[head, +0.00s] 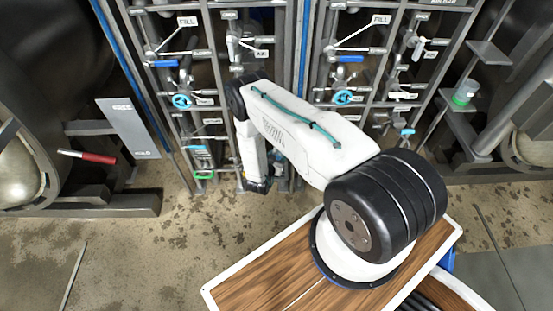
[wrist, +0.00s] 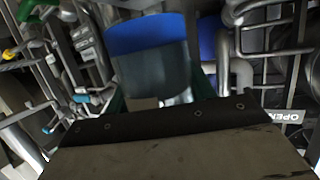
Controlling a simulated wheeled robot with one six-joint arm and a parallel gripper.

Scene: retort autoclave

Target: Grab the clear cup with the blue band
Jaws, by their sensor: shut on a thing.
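The clear cup with the blue band (wrist: 155,72) is close up in the middle of the wrist view, its blue band at the top of the picture and its greyish clear body below. My gripper (wrist: 158,102) is shut on it; dark green finger edges show at both sides of the cup's lower part. The dark plate of my gripper covers the bottom of that view and hides the cup's near end. In the head view my white arm reaches down to the pipe racks, and the cup cannot be made out clearly there.
Pipe racks with valves, including a turquoise handwheel (head: 182,101), stand close around my arm. A green-banded clear cup (head: 465,92) sits on a bracket at the right. Another green-ringed container (head: 203,172) is at the left rack. The stained floor (head: 130,240) is open at the left.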

